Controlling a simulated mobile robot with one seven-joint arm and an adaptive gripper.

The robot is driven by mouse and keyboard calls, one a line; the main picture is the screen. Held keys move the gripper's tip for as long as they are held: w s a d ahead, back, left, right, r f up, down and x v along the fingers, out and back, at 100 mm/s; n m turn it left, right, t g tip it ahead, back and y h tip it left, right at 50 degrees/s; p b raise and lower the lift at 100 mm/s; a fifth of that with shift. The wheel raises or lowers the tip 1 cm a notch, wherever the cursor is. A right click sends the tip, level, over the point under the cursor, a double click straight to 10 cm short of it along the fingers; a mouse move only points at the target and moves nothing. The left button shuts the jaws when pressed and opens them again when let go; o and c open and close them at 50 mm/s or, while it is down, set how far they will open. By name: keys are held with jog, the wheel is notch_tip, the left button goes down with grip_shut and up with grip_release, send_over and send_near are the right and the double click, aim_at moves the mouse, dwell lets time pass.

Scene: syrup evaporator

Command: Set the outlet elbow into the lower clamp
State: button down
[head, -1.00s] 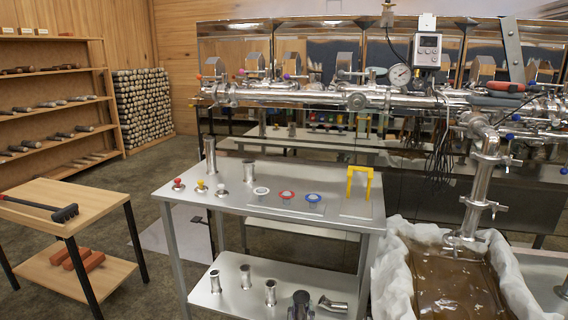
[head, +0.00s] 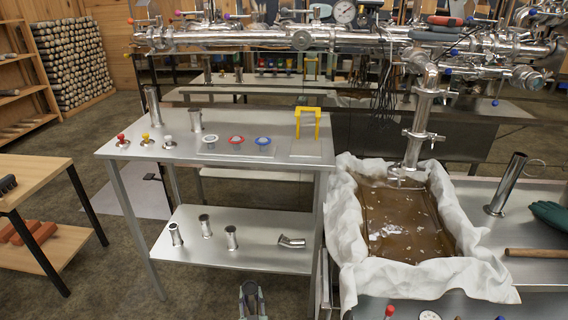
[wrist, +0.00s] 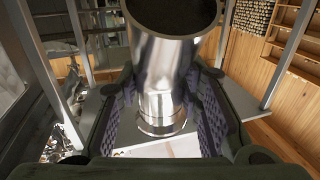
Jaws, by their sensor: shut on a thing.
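My gripper (head: 252,292) shows at the bottom of the head view, in front of the steel table. In the wrist view its padded fingers (wrist: 165,120) are shut on a shiny metal pipe piece (wrist: 165,65) with an open round end near the camera. I cannot tell whether this piece is bent. A bent metal elbow (head: 291,242) lies on the table's lower shelf. The outlet pipe (head: 418,118) drops from the manifold, with an upper clamp (head: 422,136) and a lower clamp (head: 405,179) at its bottom end, over the syrup pan.
Several short pipes, including one (head: 205,226), stand on the lower shelf (head: 255,257). The table top (head: 180,152) holds knobs, caps and a yellow bracket (head: 307,125). A cloth-lined syrup pan (head: 345,225) stands right of the table.

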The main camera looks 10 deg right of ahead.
jog(key=w+d+r, duration=0.4)
jog(key=w+r, duration=0.2)
jog(key=r, duration=0.5)
jog(key=w+d+r, duration=0.5)
jog(key=w+r, duration=0.1)
jog(key=r, duration=0.5)
jog(key=s+d+r, duration=0.1)
jog(key=d+r, duration=0.3)
jog(key=r, duration=0.8)
jog(key=s+d+r, duration=0.2)
jog(key=d+r, duration=0.2)
jog(key=r, duration=0.8)
jog(key=shift+d, duration=0.25)
jog(key=shift+r, duration=0.1)
